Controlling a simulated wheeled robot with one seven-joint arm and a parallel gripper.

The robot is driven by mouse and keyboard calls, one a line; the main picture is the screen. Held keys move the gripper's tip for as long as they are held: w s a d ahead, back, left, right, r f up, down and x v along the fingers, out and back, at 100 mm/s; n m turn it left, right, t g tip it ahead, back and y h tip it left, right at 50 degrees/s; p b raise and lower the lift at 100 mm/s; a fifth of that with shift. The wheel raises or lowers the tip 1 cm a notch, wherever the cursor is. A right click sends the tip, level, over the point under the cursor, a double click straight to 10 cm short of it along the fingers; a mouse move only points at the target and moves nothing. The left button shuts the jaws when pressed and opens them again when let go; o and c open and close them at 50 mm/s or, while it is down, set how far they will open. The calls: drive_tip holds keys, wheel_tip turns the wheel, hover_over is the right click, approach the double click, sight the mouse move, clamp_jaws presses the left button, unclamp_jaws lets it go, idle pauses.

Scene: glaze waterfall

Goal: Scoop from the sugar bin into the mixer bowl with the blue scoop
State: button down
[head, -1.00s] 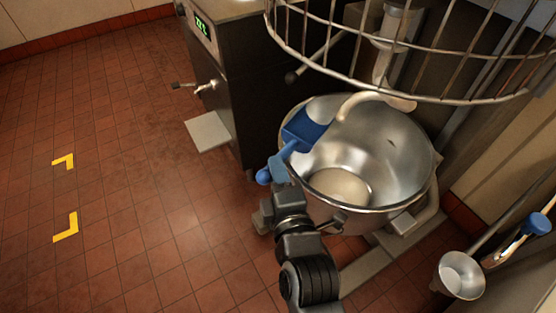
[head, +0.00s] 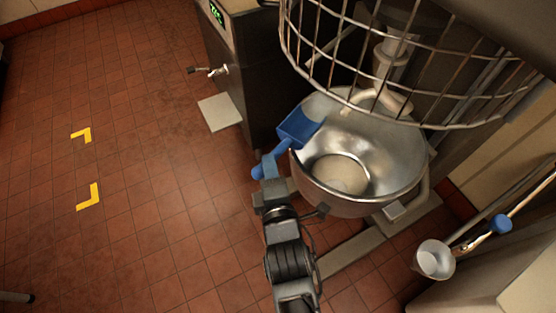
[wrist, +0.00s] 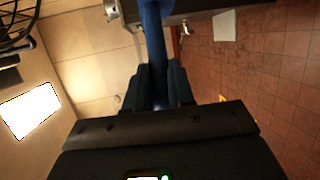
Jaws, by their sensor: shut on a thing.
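The blue scoop (head: 298,128) is held by its handle in my gripper (head: 268,172), at the left rim of the mixer bowl. Its pan reaches over the rim. In the wrist view the blue handle (wrist: 154,50) runs up from between my gripper's fingers (wrist: 160,88), which are shut on it. The steel mixer bowl (head: 390,165) stands under the mixer, with a pale heap (head: 340,174) at its bottom. I cannot tell whether the scoop's pan holds anything. The sugar bin is not recognisable in these frames.
A wire guard (head: 400,70) hangs above the bowl. A dark machine with a tap (head: 218,71) stands behind left. A small metal cup (head: 435,259) and a blue-ended rod (head: 502,224) are at right. Open tiled floor (head: 130,150) with yellow marks lies left.

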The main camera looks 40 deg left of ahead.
drive_tip(key=s+a+r+b, duration=0.1)
drive_tip(key=s+a+b, duration=0.3)
drive_tip(key=s+b, duration=0.4)
drive_tip(key=shift+s+r, duration=0.15)
drive_tip(key=shift+s, duration=0.75)
